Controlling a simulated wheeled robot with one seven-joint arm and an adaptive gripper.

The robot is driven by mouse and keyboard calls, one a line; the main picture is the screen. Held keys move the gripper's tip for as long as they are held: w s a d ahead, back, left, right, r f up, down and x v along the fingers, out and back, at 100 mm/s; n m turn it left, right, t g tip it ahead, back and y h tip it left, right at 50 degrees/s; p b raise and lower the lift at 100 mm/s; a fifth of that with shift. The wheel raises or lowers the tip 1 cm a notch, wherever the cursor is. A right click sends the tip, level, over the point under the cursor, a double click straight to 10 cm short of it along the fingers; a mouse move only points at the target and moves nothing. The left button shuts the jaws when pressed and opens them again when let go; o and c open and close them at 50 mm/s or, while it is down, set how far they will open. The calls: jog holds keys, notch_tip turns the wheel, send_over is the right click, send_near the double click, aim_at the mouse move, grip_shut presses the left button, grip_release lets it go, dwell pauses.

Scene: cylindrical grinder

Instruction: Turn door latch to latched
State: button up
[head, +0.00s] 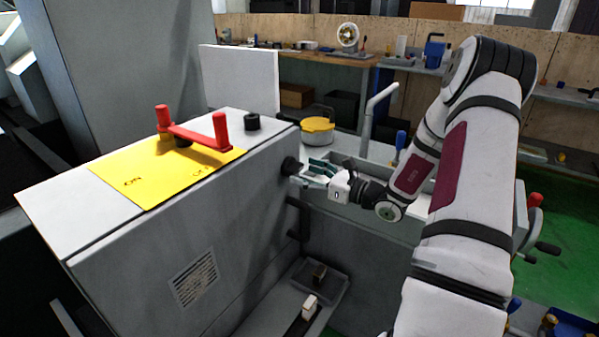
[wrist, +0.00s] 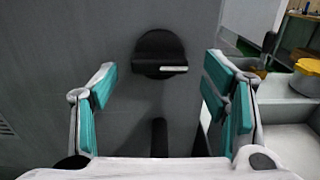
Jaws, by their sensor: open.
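The door latch (head: 290,166) is a round black knob on the end face of the grey machine cabinet. In the wrist view the latch (wrist: 160,52) shows a black disc with a crossbar lying level, with a short white mark at the bar's right part. My gripper (head: 314,174) is just in front of it. In the wrist view my gripper (wrist: 160,78) has its teal-padded fingers spread wide, one to the left and one to the right of the latch, with visible gaps and nothing held. I cannot tell whether the fingertips reach the latch's depth.
A red handle (head: 192,130) stands on a yellow plate (head: 150,176) on the cabinet top, near a black knob (head: 252,121). A yellow-lidded pot (head: 317,130) stands behind my gripper. Below the latch is a dark bar (wrist: 159,138). A grey tray (head: 318,282) lies lower down.

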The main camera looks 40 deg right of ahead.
aim_at(293, 168)
jog(key=shift+x, duration=1.3)
jog(key=shift+c, duration=0.6)
jog(key=c, duration=1)
jog(key=shift+c, duration=0.2)
